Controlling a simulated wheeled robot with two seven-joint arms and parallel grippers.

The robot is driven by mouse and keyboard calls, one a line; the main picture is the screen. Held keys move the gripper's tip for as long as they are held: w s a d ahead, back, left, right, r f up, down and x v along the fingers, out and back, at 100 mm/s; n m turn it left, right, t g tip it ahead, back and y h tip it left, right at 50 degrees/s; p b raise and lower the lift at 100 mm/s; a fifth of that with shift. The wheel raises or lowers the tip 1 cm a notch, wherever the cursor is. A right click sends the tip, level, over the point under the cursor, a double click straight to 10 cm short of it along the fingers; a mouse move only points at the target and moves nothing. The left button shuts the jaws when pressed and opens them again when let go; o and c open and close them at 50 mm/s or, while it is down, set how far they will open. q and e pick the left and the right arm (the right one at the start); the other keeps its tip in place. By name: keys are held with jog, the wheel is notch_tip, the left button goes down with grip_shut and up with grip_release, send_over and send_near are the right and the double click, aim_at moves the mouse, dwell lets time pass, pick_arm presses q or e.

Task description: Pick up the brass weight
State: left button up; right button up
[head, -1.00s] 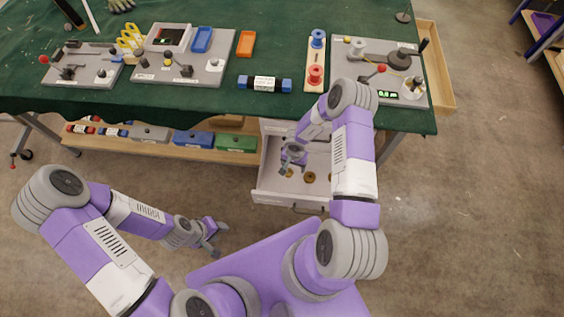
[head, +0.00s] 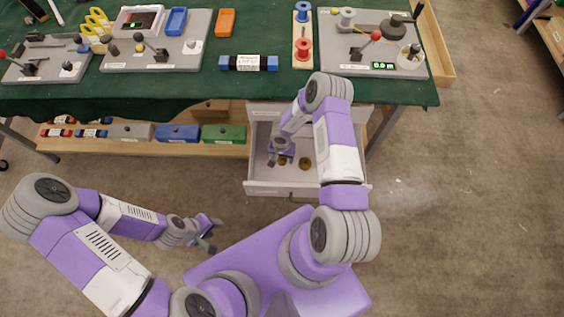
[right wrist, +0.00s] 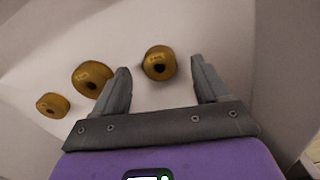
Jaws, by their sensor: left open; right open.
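Brass weights lie on the floor of the open white drawer (head: 268,189) under the bench. In the right wrist view one brass weight (right wrist: 159,63) sits in the gap between the fingertips, just ahead of them. A second weight (right wrist: 92,78) and a smaller-looking third (right wrist: 53,105) lie to its left, outside the fingers. In the head view one weight (head: 305,163) shows clearly and another is partly covered by my right gripper (head: 275,158). That gripper is open and empty, pointing down into the drawer. My left gripper (head: 210,235) is open and empty, left of the drawer.
The drawer walls stand close around my right gripper. The green-topped bench (head: 180,90) overhangs the drawer's back. A lower shelf (head: 140,150) with several coloured boxes is to the left. Switch boards, spools and trays stand on the bench. The floor to the right is clear.

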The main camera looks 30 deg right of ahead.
jog(key=shift+f, duration=0.95)
jog(key=shift+c, duration=0.3)
jog(key=shift+r, duration=0.1)
jog(key=c, duration=1.1)
